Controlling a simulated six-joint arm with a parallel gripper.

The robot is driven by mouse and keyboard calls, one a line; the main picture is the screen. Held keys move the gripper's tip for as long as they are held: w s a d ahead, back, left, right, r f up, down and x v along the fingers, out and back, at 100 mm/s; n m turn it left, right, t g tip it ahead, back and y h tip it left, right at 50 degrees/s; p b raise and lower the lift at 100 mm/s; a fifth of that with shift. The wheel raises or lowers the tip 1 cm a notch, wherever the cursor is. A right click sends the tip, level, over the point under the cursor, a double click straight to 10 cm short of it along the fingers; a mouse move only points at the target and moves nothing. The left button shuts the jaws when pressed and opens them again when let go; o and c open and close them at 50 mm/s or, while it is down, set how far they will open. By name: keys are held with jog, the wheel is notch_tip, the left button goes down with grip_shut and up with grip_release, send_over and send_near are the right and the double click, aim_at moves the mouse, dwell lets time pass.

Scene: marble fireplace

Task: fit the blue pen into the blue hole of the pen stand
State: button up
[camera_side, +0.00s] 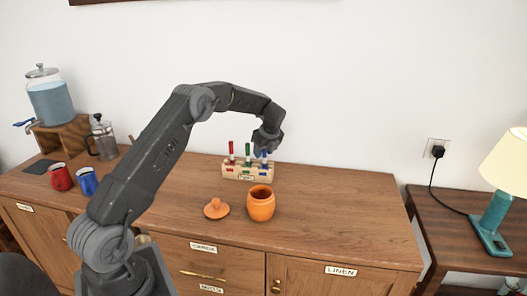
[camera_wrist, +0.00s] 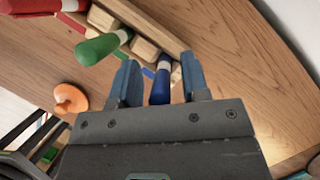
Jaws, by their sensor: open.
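The wooden pen stand (camera_side: 235,175) sits on the sideboard near the wall and shows in the wrist view (camera_wrist: 145,47). The blue pen (camera_wrist: 160,86) appears upright at the stand's right end, by the blue mark; it also shows in the side view (camera_side: 264,156). The blue hole is hidden under the pen, so its exact seating cannot be told. My gripper (camera_wrist: 160,78) is open, with one finger on either side of the blue pen and a visible gap on both sides. In the side view my gripper (camera_side: 266,146) is just above the stand's right end.
A green pen (camera_wrist: 102,47) and a red pen (camera_side: 231,150) stand in the same stand. An orange pot (camera_side: 261,207) and its lid (camera_side: 216,209) lie in front. Mugs (camera_side: 86,181) and a French press (camera_side: 103,140) are at left. The sideboard's right part is clear.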

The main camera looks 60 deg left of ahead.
jog(key=s+d+r+n+t, duration=0.1)
jog(key=s+d+r+n, duration=0.1)
jog(key=d+r, duration=0.55)
jog(key=s+d+r+n+t, duration=0.15)
jog(key=d+r, duration=0.35)
jog(key=r, duration=0.6)
jog(key=s+d+r+n+h, duration=0.2)
jog(key=s+d+r+n, duration=0.25)
jog(key=s+d, duration=0.5)
jog(key=s+d+f+n+t, duration=0.1)
jog(key=s+d+n, duration=0.2)
jog(key=s, duration=0.3)
jog(key=s+d+f+n+t+h, duration=0.1)
jog(key=s+d+f+n, duration=0.1)
jog(key=s, duration=0.5)
jog(key=s+d+f+n+t+h, duration=0.1)
jog(key=s+d+f+n, duration=0.1)
jog(key=s+d+n, duration=0.3)
jog(key=shift+s+d, duration=0.4)
jog(key=shift+s, duration=0.45)
